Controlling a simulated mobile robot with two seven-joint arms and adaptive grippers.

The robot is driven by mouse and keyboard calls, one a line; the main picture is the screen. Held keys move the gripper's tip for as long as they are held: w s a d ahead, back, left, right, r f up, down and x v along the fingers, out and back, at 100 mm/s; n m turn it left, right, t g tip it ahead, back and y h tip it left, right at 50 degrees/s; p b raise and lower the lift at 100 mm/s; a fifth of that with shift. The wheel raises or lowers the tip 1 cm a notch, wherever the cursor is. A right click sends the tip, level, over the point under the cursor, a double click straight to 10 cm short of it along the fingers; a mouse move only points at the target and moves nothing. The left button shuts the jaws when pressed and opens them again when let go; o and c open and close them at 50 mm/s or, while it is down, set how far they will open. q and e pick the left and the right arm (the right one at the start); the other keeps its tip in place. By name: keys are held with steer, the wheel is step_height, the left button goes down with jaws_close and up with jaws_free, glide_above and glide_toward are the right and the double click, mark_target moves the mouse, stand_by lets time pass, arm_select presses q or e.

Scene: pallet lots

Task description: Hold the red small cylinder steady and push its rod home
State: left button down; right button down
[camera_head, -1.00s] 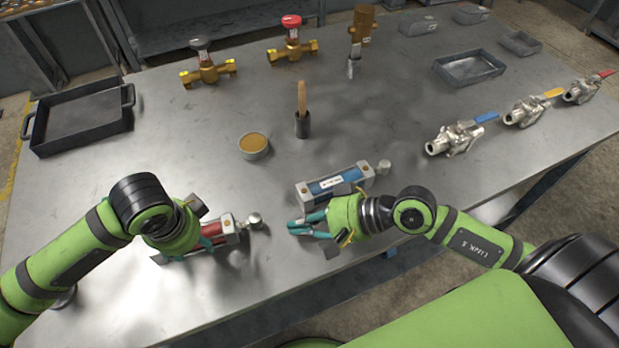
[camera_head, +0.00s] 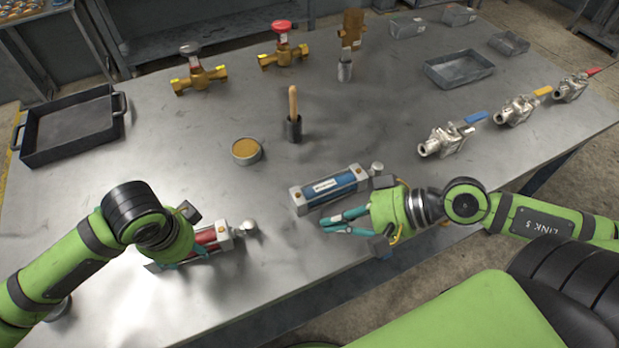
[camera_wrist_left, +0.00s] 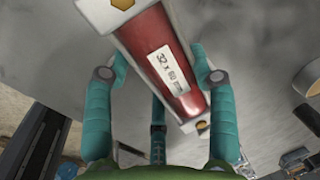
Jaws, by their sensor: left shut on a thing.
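The red small cylinder (camera_head: 207,236) lies near the front left of the table with its rod end (camera_head: 249,228) to the right. The rod's silver knob stands a short way out from the metal end block. My left gripper (camera_wrist_left: 155,82) is shut around the red body, a finger on each side; the label reads 32 x and a blurred number. In the head view, my left gripper (camera_head: 190,246) hides part of the cylinder. My right gripper (camera_head: 325,226) is to the right of the knob, apart from it, empty, its teal fingertips close together and pointing left.
A blue cylinder (camera_head: 330,188) lies just behind my right gripper. Table between knob and right gripper is clear.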

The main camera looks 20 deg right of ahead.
arm_select(q)
steer(key=shift+f, duration=0.1)
steer(key=shift+c, duration=1.5)
jaws_free()
arm_select(e)
steer(key=shift+w, duration=0.1)
